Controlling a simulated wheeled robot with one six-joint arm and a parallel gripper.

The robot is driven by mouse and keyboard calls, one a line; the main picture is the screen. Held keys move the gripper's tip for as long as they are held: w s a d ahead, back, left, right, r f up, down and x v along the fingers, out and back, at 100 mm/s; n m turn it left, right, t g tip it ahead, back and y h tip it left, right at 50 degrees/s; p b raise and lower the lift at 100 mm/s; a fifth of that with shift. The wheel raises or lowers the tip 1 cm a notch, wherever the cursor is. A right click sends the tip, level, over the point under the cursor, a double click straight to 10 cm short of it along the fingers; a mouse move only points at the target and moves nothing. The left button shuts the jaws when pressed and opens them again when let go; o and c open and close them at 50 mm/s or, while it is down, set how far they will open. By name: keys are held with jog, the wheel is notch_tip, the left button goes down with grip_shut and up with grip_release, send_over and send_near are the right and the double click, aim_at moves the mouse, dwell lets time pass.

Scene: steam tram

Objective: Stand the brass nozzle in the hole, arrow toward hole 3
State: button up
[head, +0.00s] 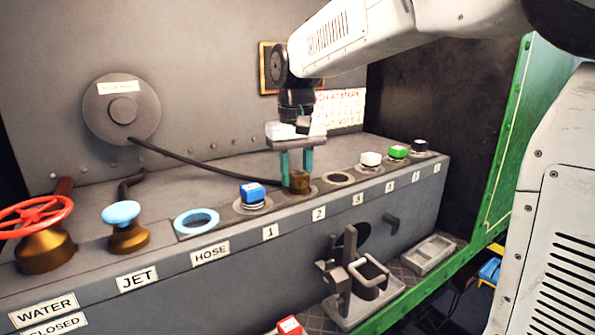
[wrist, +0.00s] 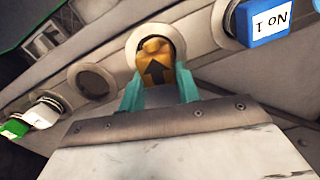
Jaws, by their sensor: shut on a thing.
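The brass nozzle (head: 300,182) stands about upright at the hole behind label 2. It also shows in the wrist view (wrist: 155,50), with a pale ring (wrist: 133,45) around it. Its dark arrow points up in that picture, while the empty hole 3 (wrist: 92,82) lies to the left, so the arrow is not aimed at it. My gripper (head: 296,172) is shut on the nozzle with its teal fingers, from above. How deep the nozzle sits is hidden. Hole 3 also shows in the head view (head: 338,178), just right of the nozzle.
A blue block (head: 252,193) sits at position 1. White (head: 371,159), green (head: 397,152) and black (head: 420,145) blocks fill the row's right end. A pale blue ring (head: 196,221), a jet knob (head: 122,215) and a red wheel (head: 35,215) stand left. A hose (head: 200,166) crosses behind.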

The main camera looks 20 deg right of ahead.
jog(key=shift+n, duration=0.3)
jog(key=n, duration=0.3)
jog(key=shift+a+n, duration=0.3)
jog(key=shift+n, duration=0.1)
jog(key=n, duration=0.4)
jog(key=shift+s+a, duration=0.2)
jog(key=n, duration=0.4)
jog(key=shift+s+a, duration=0.15)
jog(key=shift+s, duration=0.05)
